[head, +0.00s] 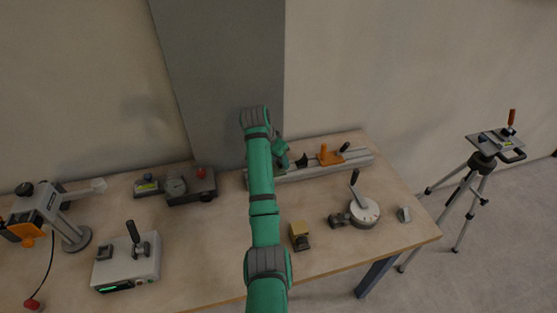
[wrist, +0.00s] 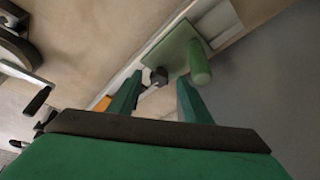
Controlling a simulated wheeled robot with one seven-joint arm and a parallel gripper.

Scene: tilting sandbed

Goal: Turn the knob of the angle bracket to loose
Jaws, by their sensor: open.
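In the wrist view, a green bracket (wrist: 180,53) with a flat plate and a rounded green post stands on a pale rail (wrist: 150,48). A small dark knob (wrist: 158,76) shows at the plate's near edge. My gripper (wrist: 161,77) is open, with one finger to each side of the knob in this picture. I cannot tell whether either finger touches it. In the head view, my green arm covers the left part of the rail (head: 335,166). A green part beside the arm there is too small to tell apart as bracket or gripper. The knob's setting cannot be read.
An orange piece (head: 328,155) sits farther right on the rail, with black knobs nearby. A dial with a black handle (head: 365,211) stands at the table's right. A gauge box (head: 190,187) stands left of my arm.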

